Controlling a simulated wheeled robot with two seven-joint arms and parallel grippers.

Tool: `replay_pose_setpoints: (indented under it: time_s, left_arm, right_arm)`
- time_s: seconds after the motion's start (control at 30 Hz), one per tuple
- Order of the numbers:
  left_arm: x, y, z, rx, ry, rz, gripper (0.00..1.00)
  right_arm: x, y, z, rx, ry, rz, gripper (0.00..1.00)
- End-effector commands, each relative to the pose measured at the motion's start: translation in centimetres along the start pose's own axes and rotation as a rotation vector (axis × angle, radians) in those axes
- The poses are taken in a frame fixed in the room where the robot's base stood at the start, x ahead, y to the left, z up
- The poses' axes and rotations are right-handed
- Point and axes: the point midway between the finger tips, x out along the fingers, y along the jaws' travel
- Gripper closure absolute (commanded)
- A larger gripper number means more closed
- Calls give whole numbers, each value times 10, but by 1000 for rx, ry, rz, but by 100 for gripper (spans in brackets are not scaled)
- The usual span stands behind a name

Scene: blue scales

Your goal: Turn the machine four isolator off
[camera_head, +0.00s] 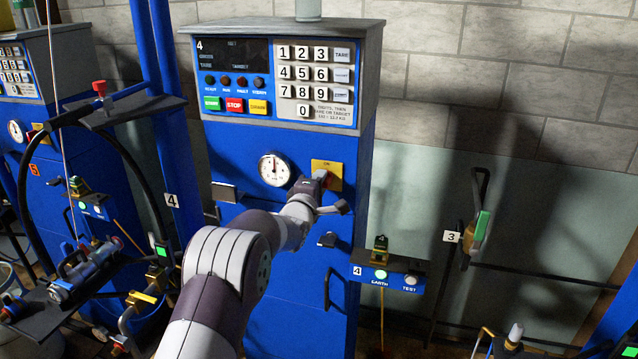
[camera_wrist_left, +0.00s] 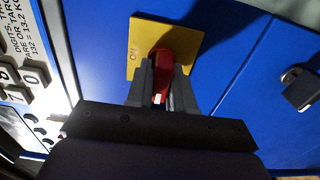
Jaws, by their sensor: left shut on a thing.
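The machine four isolator is a red handle (camera_wrist_left: 160,72) on a yellow plate (camera_head: 333,167), on the blue front of the machine marked 4, below its keypad. The plate also shows in the left wrist view (camera_wrist_left: 185,38), with lettering beside the handle. My left gripper (camera_head: 322,178) is at the plate, and its two fingers (camera_wrist_left: 160,90) are shut on the red handle from both sides. The fingers hide part of the handle, so its exact angle is hard to tell. My right gripper is not in view.
The machine's panel (camera_head: 275,82) has a dark display, coloured buttons and a white keypad. A round gauge (camera_head: 274,169) is left of the isolator. An earth test box (camera_head: 390,274) stands at the right. Pipes and a hose rig (camera_head: 90,190) crowd the left.

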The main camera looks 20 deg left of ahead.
Motion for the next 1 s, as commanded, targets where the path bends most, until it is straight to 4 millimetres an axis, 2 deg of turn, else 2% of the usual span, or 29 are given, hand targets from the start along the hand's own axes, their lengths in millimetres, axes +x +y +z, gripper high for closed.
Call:
replay_pose_setpoints:
  time_s: [0.1, 0.13, 0.17, 0.2, 0.47, 0.57, 0.67, 1.0]
  left_arm:
    - [0, -2, 0, -2, 0, -4, 100]
    - [0, -2, 0, -2, 0, -4, 72]
    - [0, -2, 0, -1, 0, -3, 62]
    - [0, -2, 0, -1, 0, -3, 57]
    - [-1, -1, 0, 0, 0, -1, 57]
    - [-7, -2, 0, 0, 0, -2, 57]
    - [-23, -2, 0, 0, 0, -1, 57]
    - [-102, -3, 0, 0, 1, -2, 57]
  right_arm:
    - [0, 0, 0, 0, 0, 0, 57]
    - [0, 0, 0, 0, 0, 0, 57]
    - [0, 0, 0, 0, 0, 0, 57]
    - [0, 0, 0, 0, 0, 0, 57]
    - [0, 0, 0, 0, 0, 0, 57]
    - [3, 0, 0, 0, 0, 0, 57]
    - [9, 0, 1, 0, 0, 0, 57]
    - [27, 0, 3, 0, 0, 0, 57]
